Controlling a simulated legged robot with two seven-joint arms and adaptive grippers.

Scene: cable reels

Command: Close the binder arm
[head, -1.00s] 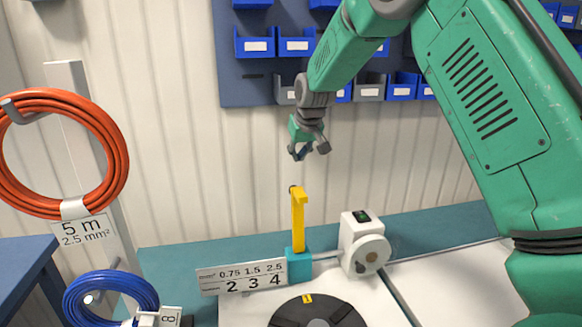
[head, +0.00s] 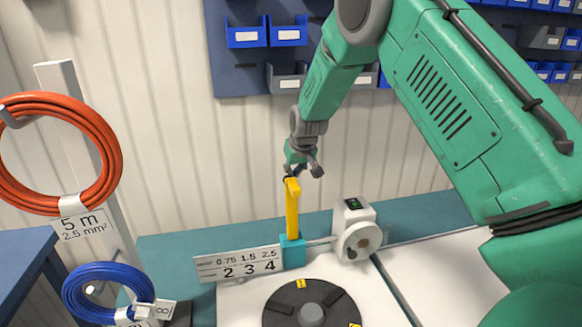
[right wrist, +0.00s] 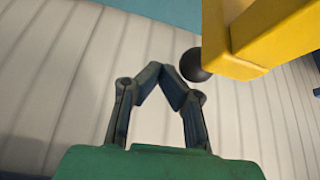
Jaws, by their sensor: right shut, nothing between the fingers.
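The yellow binder arm (head: 292,212) stands upright on a teal block (head: 292,251) at the back of the work surface. Its top end shows large at the upper right of the right wrist view (right wrist: 275,35), with a dark round knob (right wrist: 195,66) beside it. My right gripper (head: 303,172) is just above the top of the arm in the head view. In the right wrist view its fingertips (right wrist: 161,72) meet with nothing between them, close to the knob; I cannot tell if they touch it. My left gripper is not in view.
A white measuring device (head: 355,230) stands right of the teal block, and a number plate (head: 238,264) is left of it. A black disc (head: 285,303) lies in front. Orange (head: 108,150) and blue (head: 75,290) cable coils hang at the left.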

